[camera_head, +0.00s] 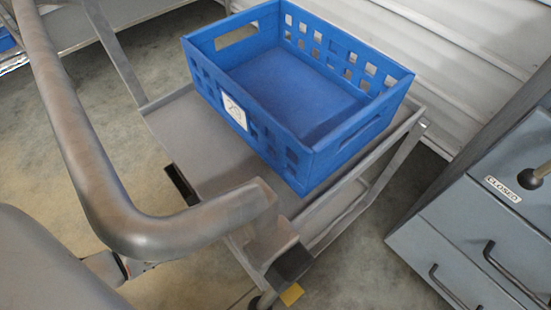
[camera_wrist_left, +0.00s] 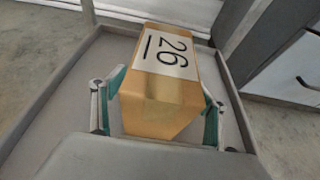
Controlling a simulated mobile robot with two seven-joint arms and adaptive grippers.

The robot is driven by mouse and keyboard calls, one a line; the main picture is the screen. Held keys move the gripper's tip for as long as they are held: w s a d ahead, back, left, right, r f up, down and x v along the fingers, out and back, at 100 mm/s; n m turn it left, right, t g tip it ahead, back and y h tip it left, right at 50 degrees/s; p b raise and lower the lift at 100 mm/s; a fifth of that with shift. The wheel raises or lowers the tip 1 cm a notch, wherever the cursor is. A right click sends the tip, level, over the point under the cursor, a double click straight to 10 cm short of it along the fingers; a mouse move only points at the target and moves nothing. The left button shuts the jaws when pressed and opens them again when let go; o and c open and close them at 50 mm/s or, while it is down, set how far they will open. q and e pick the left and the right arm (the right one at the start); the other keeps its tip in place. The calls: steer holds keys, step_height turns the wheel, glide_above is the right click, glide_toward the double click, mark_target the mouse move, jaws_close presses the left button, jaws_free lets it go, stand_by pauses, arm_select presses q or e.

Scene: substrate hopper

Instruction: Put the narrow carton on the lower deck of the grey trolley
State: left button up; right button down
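The narrow carton (camera_wrist_left: 160,85) is gold-brown with a white label reading 26, seen in the left wrist view. It is at or over a grey rimmed deck of the trolley (camera_wrist_left: 55,85); its underside is hidden. My left gripper (camera_wrist_left: 160,112) has green-padded fingers along both sides of the carton, and they appear to press on it. In the head view the grey trolley (camera_head: 185,135) shows its upper deck, and a lower part (camera_head: 328,208) shows beneath.
A blue crate (camera_head: 300,150) stands on the trolley's upper deck. A thick grey bent tube (camera_head: 85,150) crosses the left of the head view. A grey-blue drawer cabinet (camera_head: 480,225) stands to the right, with a strip of floor (camera_head: 375,265) between.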

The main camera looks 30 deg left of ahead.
arm_select(q)
steer(key=shift+r, duration=0.1)
steer(key=shift+s+a+r, duration=0.1)
steer(key=shift+s, duration=0.15)
steer(key=p+v, duration=0.2)
steer(key=v, duration=0.9)
steer(key=shift+s+p, duration=0.2)
steer(key=shift+p, duration=0.15)
arm_select(e)
steer(key=n, duration=0.1)
steer(key=d+n, duration=0.2)
steer(key=shift+w+g, duration=0.25)
steer(key=shift+g, duration=0.05)
arm_select(q)
steer(key=shift+r, duration=0.1)
arm_select(e)
steer(key=shift+s, duration=0.15)
